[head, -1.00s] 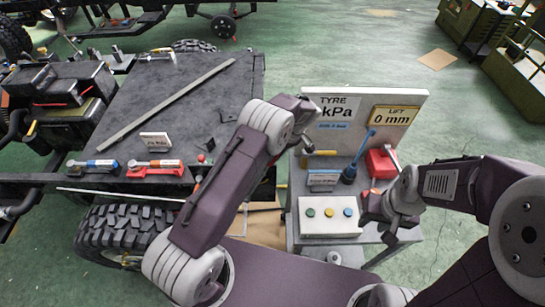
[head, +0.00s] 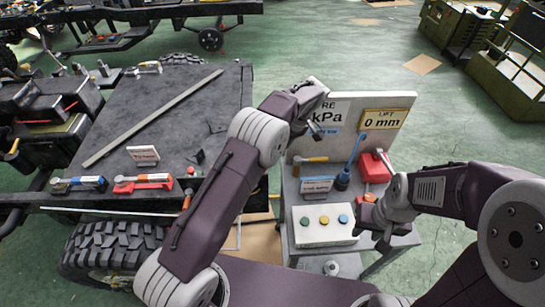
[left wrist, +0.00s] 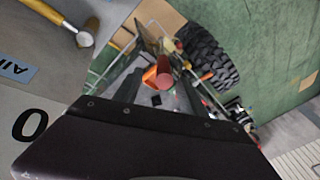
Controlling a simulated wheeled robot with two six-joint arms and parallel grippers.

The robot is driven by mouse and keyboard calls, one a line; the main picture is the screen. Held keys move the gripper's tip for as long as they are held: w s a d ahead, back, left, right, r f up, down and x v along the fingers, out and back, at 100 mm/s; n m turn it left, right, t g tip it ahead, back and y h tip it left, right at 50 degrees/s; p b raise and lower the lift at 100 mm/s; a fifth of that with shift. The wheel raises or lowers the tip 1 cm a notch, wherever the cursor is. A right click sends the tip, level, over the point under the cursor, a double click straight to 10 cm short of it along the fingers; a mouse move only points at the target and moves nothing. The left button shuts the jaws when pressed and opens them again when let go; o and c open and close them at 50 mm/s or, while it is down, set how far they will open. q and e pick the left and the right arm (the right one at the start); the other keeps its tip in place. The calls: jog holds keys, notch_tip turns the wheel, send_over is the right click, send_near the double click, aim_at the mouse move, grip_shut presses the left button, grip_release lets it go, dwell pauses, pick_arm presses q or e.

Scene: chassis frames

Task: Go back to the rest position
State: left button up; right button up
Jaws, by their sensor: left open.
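My left arm rises from the bottom left in the head view. My left gripper (head: 306,128) is at the left part of the white sign board, in front of its lettering, and its fingers are small and partly hidden there. In the left wrist view its open fingers (left wrist: 152,88) point away from the camera. A red and orange object (left wrist: 163,75) shows between them, and I cannot tell how far beyond them it is. My right gripper (head: 384,236) hangs beside the right end of the button box, and its finger gap is not clear.
The grey cart carries a button box (head: 322,226), a hammer (head: 311,160), a blue-handled tool (head: 344,178), a red box (head: 375,166) and the sign board (head: 398,101). The dark chassis plate (head: 165,115), with a long bar and orange tools, lies left. A tyre (head: 112,246) is below it. Green floor is open behind.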

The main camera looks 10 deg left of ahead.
dwell(0.4)
pick_arm(q)
jog(key=s+a+r+n+h+b, duration=0.1)
jog(key=s+a+r+h+b, duration=0.1)
jog(key=s+a+r, duration=0.55)
jog(key=s+f+m+t+h, duration=0.1)
jog(key=s+f+m, duration=0.3)
jog(key=s, duration=0.4)
jog(key=s+f+m+t+h, duration=0.1)
jog(key=s+f+m, duration=0.4)
jog(key=s+m, duration=0.1)
jog(key=shift+s+f+h+b, duration=0.25)
jog(key=shift+s+h+b, duration=0.05)
jog(key=shift+s, duration=0.55)
jog(key=shift+s, duration=0.15)
